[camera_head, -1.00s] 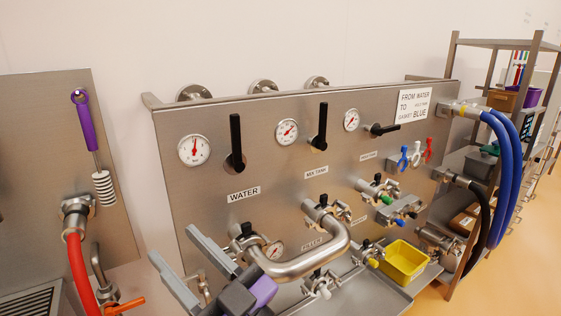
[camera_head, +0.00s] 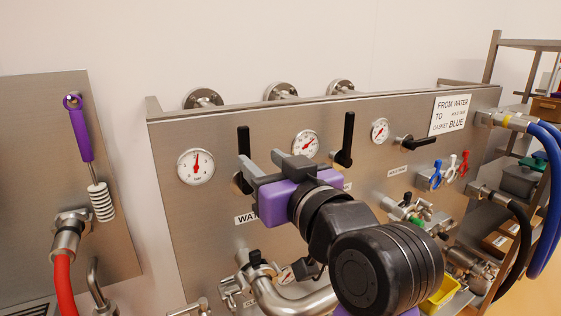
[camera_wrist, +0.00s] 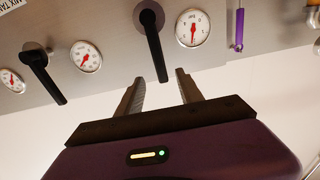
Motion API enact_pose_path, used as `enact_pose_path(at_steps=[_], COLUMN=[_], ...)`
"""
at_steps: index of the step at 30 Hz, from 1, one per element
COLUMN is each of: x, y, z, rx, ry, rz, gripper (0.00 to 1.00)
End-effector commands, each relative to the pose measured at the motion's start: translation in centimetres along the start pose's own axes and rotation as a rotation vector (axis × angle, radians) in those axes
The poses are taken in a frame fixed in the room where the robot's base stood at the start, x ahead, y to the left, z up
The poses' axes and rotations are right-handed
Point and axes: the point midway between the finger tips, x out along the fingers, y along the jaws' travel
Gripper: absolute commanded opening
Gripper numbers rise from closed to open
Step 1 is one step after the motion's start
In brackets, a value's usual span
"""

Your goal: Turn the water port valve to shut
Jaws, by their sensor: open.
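The water port valve has a black lever (camera_head: 243,148) that points straight up on the steel panel, above the partly hidden WATER label (camera_head: 247,219). The lever also shows in the wrist view (camera_wrist: 153,45), which is turned upside down. My gripper (camera_head: 259,158) is open and empty in front of the panel, close to the lever. In the wrist view my gripper (camera_wrist: 159,76) has its two fingertips on either side of the lever's free end. I cannot tell how deep the lever sits between them. My gripper hides the lower part of the lever in the head view.
A round gauge (camera_head: 196,166) is left of the lever, another gauge (camera_head: 306,144) to its right. A second upright black lever (camera_head: 346,140) and a sideways one (camera_head: 415,142) are further right. A bent steel pipe (camera_head: 290,304) runs below my arm.

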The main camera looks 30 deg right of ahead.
Motion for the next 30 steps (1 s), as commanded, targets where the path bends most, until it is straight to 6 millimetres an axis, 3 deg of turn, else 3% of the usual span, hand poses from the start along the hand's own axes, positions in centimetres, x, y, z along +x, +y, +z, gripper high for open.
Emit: enact_pose_path(at_steps=[8, 21, 30], x=[1.8, 7.6, 9.0], y=[-0.1, 0.0, -0.1], z=[0.5, 0.5, 0.5], rx=[-0.008, -0.009, -0.009], ry=[-0.016, -0.017, -0.016], rz=[-0.003, -0.002, -0.003], gripper=[0.44, 0.44, 0.44])
